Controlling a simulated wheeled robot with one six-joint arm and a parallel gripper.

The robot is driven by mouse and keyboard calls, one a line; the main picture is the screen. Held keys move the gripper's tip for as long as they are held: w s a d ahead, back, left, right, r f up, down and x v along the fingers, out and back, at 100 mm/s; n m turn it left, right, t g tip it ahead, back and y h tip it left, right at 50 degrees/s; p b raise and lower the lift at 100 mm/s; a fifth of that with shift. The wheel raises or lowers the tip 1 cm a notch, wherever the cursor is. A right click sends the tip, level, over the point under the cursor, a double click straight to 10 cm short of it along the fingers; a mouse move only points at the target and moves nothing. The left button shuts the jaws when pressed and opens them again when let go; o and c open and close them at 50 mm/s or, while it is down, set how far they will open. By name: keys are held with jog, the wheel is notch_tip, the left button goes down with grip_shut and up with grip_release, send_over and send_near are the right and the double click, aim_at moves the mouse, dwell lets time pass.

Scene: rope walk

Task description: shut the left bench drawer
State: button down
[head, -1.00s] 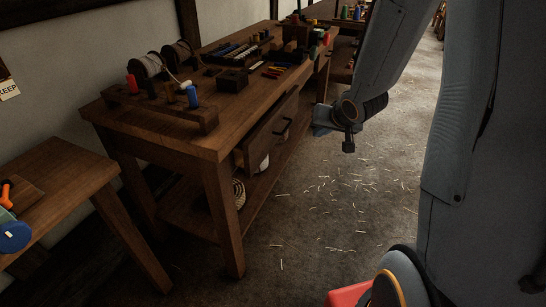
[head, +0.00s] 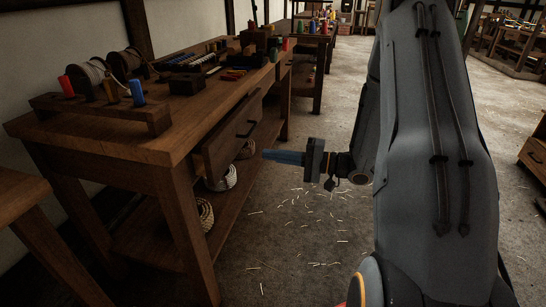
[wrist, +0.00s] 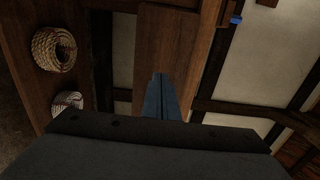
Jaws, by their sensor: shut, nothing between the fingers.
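The wooden bench (head: 120,140) stands at the left in the head view. Its drawer (head: 222,144) sticks out of the front by some amount, with a dark handle (head: 251,126) on its face. My gripper (head: 267,155) is shut and empty, its blue-grey fingers pointing left at the bench. In the picture the fingertips lie just right of and below the drawer front; a gap shows there, but its depth is hard to tell. In the wrist view my shut fingers (wrist: 160,90) lie in front of a brown wooden panel (wrist: 165,45), likely the drawer's face.
Rope coils (head: 222,178) lie on the bench's lower shelf, also in the wrist view (wrist: 55,48). A spool rack (head: 100,112) and tools cover the bench top. A smaller table (head: 20,195) stands near left. The straw-strewn floor (head: 300,225) is open right of the bench.

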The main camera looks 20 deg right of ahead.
aim_at(229, 149)
jog(key=x, duration=1)
jog(key=shift+w+a+b, duration=0.2)
jog(key=shift+a+b, duration=0.05)
jog(key=shift+b, duration=0.1)
